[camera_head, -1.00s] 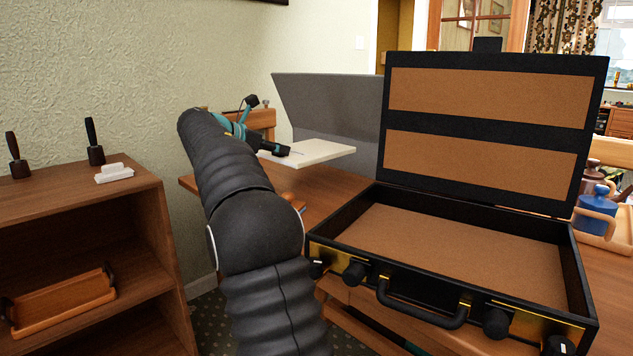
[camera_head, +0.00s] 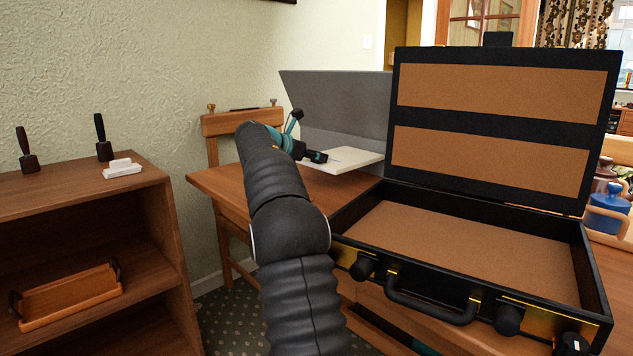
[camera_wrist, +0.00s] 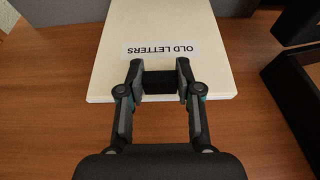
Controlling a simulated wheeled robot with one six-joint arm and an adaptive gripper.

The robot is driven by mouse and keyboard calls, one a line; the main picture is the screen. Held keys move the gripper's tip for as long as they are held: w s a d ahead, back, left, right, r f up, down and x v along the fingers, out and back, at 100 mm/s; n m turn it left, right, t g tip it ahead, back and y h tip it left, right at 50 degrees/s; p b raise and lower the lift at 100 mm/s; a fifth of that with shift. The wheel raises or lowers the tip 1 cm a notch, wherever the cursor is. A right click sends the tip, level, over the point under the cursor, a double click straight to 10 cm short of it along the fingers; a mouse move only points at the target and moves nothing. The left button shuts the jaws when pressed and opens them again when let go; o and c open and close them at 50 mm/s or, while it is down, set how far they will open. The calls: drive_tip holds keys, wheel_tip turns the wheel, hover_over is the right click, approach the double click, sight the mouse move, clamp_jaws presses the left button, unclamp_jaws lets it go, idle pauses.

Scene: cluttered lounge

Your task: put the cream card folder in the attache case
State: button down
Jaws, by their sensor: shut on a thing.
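The cream card folder (camera_head: 343,160) is in my gripper (camera_head: 318,157) at the back of the table, left of the case. In the wrist view the folder (camera_wrist: 165,25) is a flat cream slab labelled "OLD LETTERS", with its near edge between the fingers of my gripper (camera_wrist: 160,82). My gripper is shut on that edge. The black attache case (camera_head: 455,217) stands open on the table with its lid up. Its tan-lined floor is bare. The folder is outside the case, close to its left side; its exact height above the table is unclear.
A grey upright panel (camera_head: 340,105) stands behind the folder. A wooden chair (camera_head: 225,124) is beyond the table (camera_head: 225,185). A blue jar (camera_head: 607,210) is right of the case. A wooden shelf (camera_head: 90,205) with stamps stands at left.

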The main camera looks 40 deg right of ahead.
sight(316, 189)
drive_tip(key=shift+d+f+b, duration=0.2)
drive_tip(key=shift+f+b, duration=0.75)
drive_tip(key=shift+f, duration=2.2)
drive_tip(key=c, duration=0.8)
unclamp_jaws()
drive_tip(key=shift+f, duration=0.1)
